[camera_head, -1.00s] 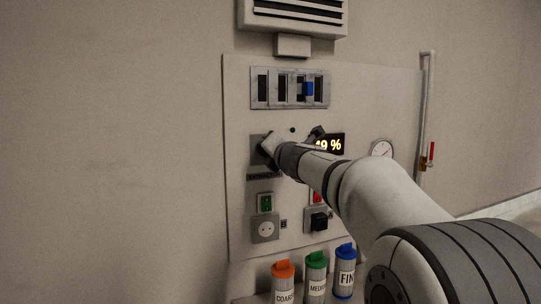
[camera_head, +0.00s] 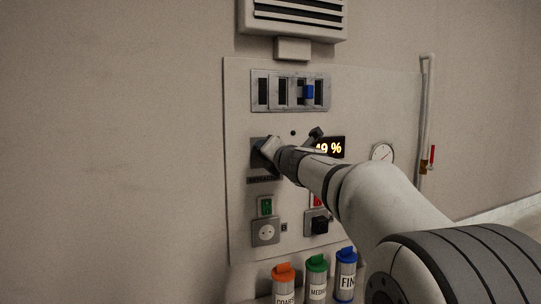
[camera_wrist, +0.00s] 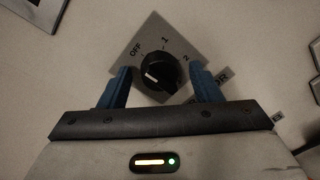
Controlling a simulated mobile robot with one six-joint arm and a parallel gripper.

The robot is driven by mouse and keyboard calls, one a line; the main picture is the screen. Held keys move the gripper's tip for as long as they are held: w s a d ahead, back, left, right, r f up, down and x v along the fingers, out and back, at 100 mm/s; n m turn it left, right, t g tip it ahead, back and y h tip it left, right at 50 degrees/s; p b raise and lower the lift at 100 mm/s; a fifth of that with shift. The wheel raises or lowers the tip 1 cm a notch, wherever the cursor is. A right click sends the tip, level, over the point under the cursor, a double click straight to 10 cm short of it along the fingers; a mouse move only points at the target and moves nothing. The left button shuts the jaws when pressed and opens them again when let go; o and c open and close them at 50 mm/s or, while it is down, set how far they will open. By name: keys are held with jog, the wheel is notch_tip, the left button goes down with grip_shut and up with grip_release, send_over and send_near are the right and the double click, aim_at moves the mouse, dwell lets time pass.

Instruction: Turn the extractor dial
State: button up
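The extractor dial (camera_wrist: 158,75) is a round black knob on a grey square plate marked OFF, 1 and 2. A short white mark shows on its lower left face. My gripper (camera_wrist: 159,67) is open, with one blue finger on each side of the dial. Small gaps show between fingers and knob, and I see no clear contact. In the head view my gripper (camera_head: 267,149) is at the panel in front of the dial's plate (camera_head: 257,160), and it hides the knob there.
The wall panel (camera_head: 240,100) also carries a row of slots with a blue slider (camera_head: 308,92), a lit percent display (camera_head: 331,147), a green switch (camera_head: 266,206), a socket (camera_head: 265,232) and a black knob (camera_head: 319,224). A gauge (camera_head: 382,153) and several coloured-cap canisters (camera_head: 316,275) are nearby.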

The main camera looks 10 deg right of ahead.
jog(key=shift+s, duration=0.1)
jog(key=s+d, duration=0.1)
jog(key=s, duration=0.6)
jog(key=shift+s+d+r, duration=0.15)
jog(key=shift+s+r, duration=0.1)
jog(key=s+d+f+m+g+h+p, duration=0.2)
jog(key=s+d+f+m+g+h, duration=0.1)
jog(key=s+f+m, duration=0.5)
jog(key=s+d+f+m+g+h+p, duration=0.25)
jog(key=f+m, duration=0.35)
jog(key=m, duration=0.4)
jog(key=s+a+f+m+g+y, duration=0.1)
jog(key=s+a+f+m+g, duration=0.1)
jog(key=s+f, duration=0.3)
jog(key=s+a+f+m+g, duration=0.2)
jog(key=s+f+m+g, duration=0.2)
jog(key=s, duration=0.4)
jog(key=s+a+f+m+g+y+p, duration=0.1)
jog(key=s+a+f+m+g, duration=0.1)
jog(key=s+f+m, duration=0.3)
jog(key=s+f+g, duration=0.1)
jog(key=s, duration=0.1)
jog(key=shift+s+a+y, duration=0.3)
jog(key=shift+a+y, duration=0.05)
